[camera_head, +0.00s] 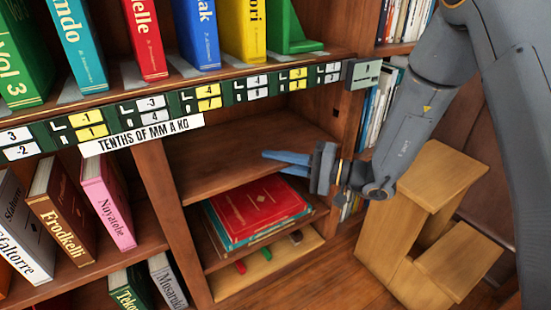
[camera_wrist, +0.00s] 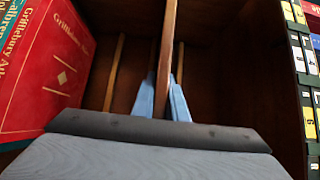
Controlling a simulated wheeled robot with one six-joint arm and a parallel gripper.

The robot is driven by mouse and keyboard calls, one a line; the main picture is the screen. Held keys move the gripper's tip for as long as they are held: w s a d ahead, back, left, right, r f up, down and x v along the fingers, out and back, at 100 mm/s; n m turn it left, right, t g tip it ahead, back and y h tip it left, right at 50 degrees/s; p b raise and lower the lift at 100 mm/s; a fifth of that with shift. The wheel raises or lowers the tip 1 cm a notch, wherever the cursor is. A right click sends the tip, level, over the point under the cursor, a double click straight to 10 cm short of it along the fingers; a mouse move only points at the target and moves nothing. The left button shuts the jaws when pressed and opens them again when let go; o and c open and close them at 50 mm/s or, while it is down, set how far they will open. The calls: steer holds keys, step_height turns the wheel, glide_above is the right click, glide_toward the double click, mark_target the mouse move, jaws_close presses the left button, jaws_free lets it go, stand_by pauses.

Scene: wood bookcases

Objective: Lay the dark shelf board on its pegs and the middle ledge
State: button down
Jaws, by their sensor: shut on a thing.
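The dark shelf board (camera_head: 225,165) lies roughly level across the upper part of the middle bay in the head view. My gripper (camera_head: 285,162) reaches in from the right, its blue fingers shut on the board's front edge near the right end. In the wrist view, the board (camera_wrist: 167,60) shows edge-on between the two fingertips (camera_wrist: 163,100). Light wood strips (camera_wrist: 115,75) run along the dark back beside it; I cannot tell which is the middle ledge. I cannot make out the pegs or whether the board rests on them.
A red book (camera_head: 260,205) lies on a green one on the shelf below. Small coloured items (camera_head: 295,237) lie on the lowest board. A labelled green strip (camera_head: 210,100) crosses above the bay, under a row of upright books. A wooden step stool (camera_head: 430,190) stands right.

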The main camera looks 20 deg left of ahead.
steer(key=c, duration=1.8)
jaws_free()
steer(key=shift+o, duration=0.6)
steer(key=shift+d, duration=0.1)
steer(key=d+p, duration=0.2)
steer(key=d, duration=0.5)
steer(key=shift+d, duration=0.3)
